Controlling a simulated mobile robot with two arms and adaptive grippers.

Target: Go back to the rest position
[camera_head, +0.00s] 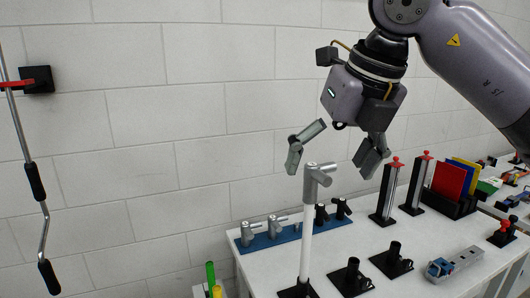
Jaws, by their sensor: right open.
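My right gripper (335,152) hangs down from the arm that comes in at the upper right. Its two fingers are spread wide apart, with nothing between them. Just below and between the fingers, a grey metal torch-like head (318,172) sits on top of an upright white post (306,245). The gripper looks apart from it, though the depth gap is hard to tell. My left gripper is not in the picture.
A white table (415,240) carries a blue rack (290,234) with several grey and black fittings, black stands (352,278), red-topped posts (389,190) and coloured plates (450,180). A metal rod with black grips (36,182) hangs at the left. The brick wall's front is otherwise clear.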

